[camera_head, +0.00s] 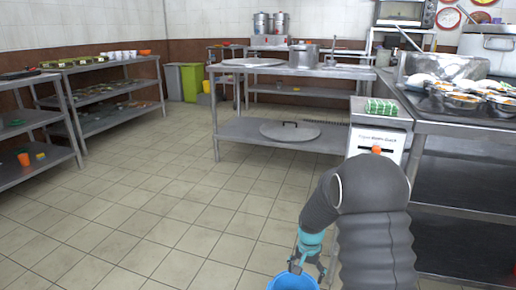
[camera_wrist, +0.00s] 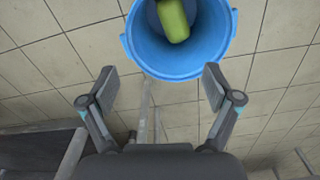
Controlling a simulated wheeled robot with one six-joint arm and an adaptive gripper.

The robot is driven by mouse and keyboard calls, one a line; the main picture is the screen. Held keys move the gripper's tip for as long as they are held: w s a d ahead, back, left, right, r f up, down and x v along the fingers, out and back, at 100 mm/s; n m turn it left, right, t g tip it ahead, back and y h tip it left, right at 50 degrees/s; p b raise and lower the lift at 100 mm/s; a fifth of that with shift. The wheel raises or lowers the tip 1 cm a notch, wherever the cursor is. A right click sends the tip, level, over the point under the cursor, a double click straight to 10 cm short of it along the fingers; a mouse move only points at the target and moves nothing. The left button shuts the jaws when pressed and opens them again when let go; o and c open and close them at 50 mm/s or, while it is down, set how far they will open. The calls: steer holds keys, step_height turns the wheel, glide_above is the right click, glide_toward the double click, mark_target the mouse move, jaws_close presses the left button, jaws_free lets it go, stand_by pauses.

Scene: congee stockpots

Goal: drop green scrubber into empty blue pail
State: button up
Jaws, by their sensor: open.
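The blue pail (camera_wrist: 177,68) is at the top of the wrist view, seen from above into its open mouth. A yellow-green block (camera_wrist: 173,20), which looks like the green scrubber, shows within the pail's mouth; whether it rests on the bottom cannot be told. My gripper (camera_wrist: 162,75) is open, its two fingers apart with nothing between them, just short of the pail's near rim in the picture. In the head view the pail (camera_head: 293,282) is cut by the bottom edge, below my gripper (camera_head: 303,264).
A green-wrapped pack (camera_head: 381,107) lies on a white-fronted unit (camera_head: 376,143) at right. A steel counter (camera_head: 462,125) with several bowls stands beside it. A steel table (camera_head: 260,130) is ahead, a shelf rack (camera_head: 110,62) at left. The tiled floor (camera_head: 150,210) between is clear.

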step_height(320, 180, up, 7)
steer(key=shift+r, duration=0.15)
stand_by(0.4)
